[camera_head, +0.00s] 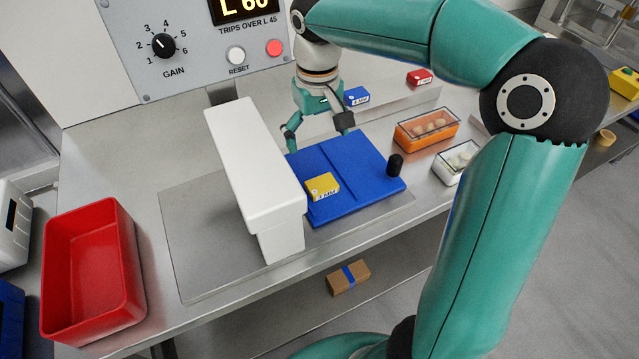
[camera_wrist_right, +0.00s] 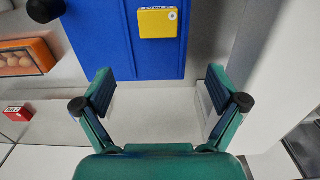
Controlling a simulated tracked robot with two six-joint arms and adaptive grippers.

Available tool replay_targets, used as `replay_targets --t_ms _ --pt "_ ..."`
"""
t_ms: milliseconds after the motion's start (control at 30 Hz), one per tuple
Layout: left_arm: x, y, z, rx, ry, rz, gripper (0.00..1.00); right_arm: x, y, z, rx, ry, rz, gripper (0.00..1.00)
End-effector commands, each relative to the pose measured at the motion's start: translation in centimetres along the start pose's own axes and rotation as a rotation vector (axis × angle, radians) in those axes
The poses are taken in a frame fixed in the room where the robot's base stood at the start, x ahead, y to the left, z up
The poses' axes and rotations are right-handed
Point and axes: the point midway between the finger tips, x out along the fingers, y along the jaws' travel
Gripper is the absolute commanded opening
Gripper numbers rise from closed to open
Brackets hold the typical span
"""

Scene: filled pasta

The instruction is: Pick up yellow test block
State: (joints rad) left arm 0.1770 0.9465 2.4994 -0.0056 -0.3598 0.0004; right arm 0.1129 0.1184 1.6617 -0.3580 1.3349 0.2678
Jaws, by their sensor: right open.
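The yellow test block (camera_head: 322,186) lies on the blue board (camera_head: 343,158), close to the white arch-like housing (camera_head: 250,165). In the right wrist view the yellow block (camera_wrist_right: 158,23) is near the top, on the blue board (camera_wrist_right: 103,40), ahead of my fingers. My right gripper (camera_head: 318,128) is above the far side of the blue board, beyond the block. In the wrist view my right gripper (camera_wrist_right: 156,92) is open, with nothing between its fingers. My left gripper does not show in either view.
Blue (camera_head: 356,96) and red (camera_head: 419,77) blocks stand behind the board. An orange box (camera_head: 427,130) and a clear-lidded white box (camera_head: 457,162) are at right. A black knob (camera_head: 395,165) rises from the board. A red bin (camera_head: 93,270) is at left.

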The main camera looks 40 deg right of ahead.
Motion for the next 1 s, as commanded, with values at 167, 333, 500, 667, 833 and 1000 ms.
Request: replay_targets --t_ms 167,333,500,667,833,1000 --pt "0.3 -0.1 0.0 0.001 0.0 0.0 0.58 4.0 0.3 0.2 0.006 -0.006 0.001 0.96" --pt "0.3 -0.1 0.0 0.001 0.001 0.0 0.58 6.3 0.4 0.2 0.008 -0.003 0.001 0.96" --pt "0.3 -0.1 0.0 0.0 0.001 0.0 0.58 7.1 0.4 0.2 0.008 -0.002 0.0 0.96" --pt "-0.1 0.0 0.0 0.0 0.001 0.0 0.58 8.8 0.4 0.5 0.008 -0.005 0.0 0.96" --pt "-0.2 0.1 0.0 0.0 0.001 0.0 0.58 11.2 0.4 0.7 0.009 -0.004 0.001 0.96" --pt "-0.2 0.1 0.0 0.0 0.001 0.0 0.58 12.1 0.4 0.6 0.009 -0.001 0.0 0.96"
